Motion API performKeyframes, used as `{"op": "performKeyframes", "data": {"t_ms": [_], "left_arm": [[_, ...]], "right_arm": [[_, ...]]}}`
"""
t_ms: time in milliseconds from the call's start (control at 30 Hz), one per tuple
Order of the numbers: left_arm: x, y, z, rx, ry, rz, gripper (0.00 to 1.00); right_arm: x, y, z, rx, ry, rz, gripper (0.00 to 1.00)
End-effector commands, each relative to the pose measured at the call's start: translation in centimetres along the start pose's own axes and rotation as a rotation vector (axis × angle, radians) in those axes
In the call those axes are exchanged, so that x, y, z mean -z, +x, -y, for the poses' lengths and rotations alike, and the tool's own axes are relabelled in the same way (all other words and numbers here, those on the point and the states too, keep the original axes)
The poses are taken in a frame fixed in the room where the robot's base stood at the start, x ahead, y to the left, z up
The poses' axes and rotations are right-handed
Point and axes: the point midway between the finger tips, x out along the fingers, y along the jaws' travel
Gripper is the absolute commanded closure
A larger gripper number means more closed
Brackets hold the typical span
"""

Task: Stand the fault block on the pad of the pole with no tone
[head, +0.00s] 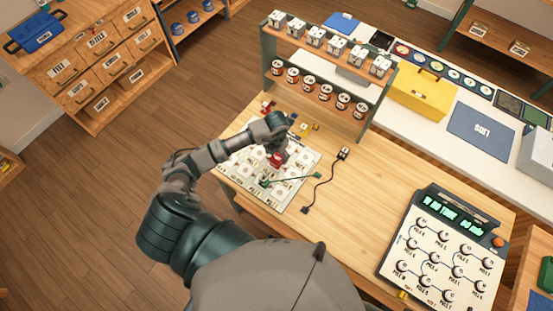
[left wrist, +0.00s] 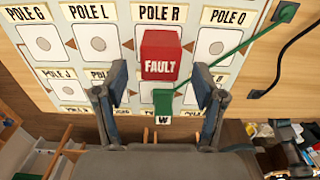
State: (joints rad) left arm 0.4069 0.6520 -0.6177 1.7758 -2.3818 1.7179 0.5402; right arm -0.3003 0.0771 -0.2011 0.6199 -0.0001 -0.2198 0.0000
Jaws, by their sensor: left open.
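The red fault block (left wrist: 160,57), marked FAULT, stands over the pad column under the POLE R label (left wrist: 160,14) in the left wrist view. It covers most of that pad. In the head view the red block (head: 275,160) shows on the white pole board (head: 302,156) below my left gripper (head: 277,146). In the left wrist view my left gripper (left wrist: 161,84) is open, one finger on each side and nearer than the block, with gaps to it. The pads of POLE L (left wrist: 98,44) and POLE Q (left wrist: 210,47) are bare. My right gripper is not in view.
A green cord (left wrist: 235,50) runs from a green piece tagged W (left wrist: 163,102) across the board. A black cable (head: 325,181) lies beside the board. A console (head: 445,245) with lit green text including NO TONE stands at the right. A shelf rack (head: 320,75) stands behind.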

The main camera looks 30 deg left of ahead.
Motion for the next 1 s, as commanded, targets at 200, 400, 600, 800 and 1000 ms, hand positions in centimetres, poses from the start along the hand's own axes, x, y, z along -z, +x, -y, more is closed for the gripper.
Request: {"op": "performKeyframes", "data": {"t_ms": [200,400,600,800,1000], "left_arm": [[-0.1,-4.5,-0.1,-0.001,0.001,0.003,0.30],[-0.1,-6.5,-0.1,0.000,0.000,0.001,0.30],[0.0,-6.8,0.0,0.000,-0.001,-0.001,0.30],[0.0,-6.8,0.1,0.000,0.000,-0.001,0.30],[0.0,-6.7,0.0,0.000,-0.001,0.000,0.30]], "right_arm": [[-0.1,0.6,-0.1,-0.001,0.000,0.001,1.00],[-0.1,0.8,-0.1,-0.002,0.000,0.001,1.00],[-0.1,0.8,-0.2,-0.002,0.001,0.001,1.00],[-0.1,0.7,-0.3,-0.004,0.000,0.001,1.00],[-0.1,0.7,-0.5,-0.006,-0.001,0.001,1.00]]}}
